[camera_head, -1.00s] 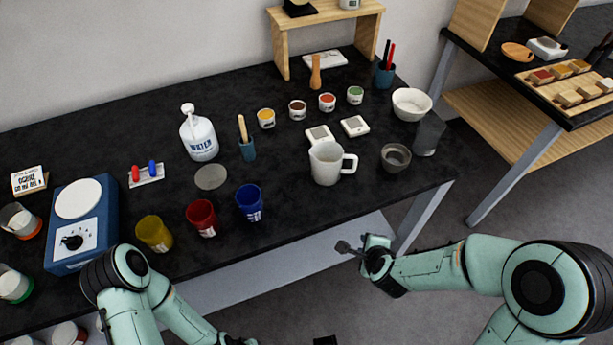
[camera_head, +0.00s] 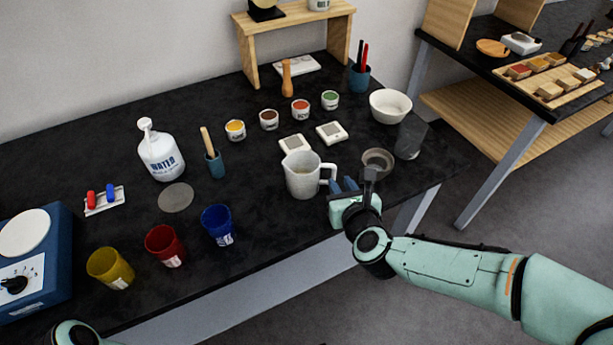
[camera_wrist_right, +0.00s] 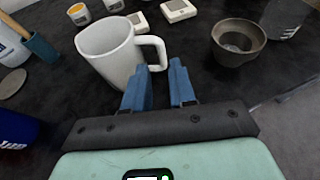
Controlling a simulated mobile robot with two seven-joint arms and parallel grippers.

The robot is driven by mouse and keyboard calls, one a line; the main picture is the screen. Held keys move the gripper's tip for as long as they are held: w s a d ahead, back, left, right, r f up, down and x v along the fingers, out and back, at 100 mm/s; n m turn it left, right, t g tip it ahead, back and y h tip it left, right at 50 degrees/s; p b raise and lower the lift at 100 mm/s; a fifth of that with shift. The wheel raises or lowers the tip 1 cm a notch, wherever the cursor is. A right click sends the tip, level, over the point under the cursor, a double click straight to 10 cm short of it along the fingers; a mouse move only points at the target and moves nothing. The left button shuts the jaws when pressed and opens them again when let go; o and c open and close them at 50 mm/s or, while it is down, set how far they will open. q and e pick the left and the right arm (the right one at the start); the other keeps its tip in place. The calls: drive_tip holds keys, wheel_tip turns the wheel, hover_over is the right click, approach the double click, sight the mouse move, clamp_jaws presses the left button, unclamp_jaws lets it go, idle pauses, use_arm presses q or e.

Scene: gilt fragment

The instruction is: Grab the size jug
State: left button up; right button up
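The size jug (camera_head: 301,176) is a pale grey-white jug with a handle on its right side. It stands upright near the front edge of the black table. In the right wrist view the jug (camera_wrist_right: 107,52) is at upper left, with its handle (camera_wrist_right: 160,44) just beyond my fingertips. My right gripper (camera_head: 343,184) is beside the handle, at the jug's right. Its two blue fingers (camera_wrist_right: 160,70) are apart with nothing held between them. I cannot tell whether a finger touches the handle. My left gripper is out of view.
A grey bowl (camera_head: 378,160) and a dark cup (camera_head: 410,139) stand close to the right of my right gripper. Two white square devices (camera_head: 331,132) lie behind the jug. Blue (camera_head: 217,226), red (camera_head: 165,246) and yellow (camera_head: 109,268) cups stand to the left.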

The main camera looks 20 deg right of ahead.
sight(334, 173)
drive_tip(key=x, duration=0.7)
drive_tip(key=shift+w+d+f+b, duration=0.15)
drive_tip(key=shift+w+f+b, duration=0.1)
drive_tip(key=shift+b, duration=0.15)
drive_tip(key=shift+c, duration=0.3)
clamp_jaws()
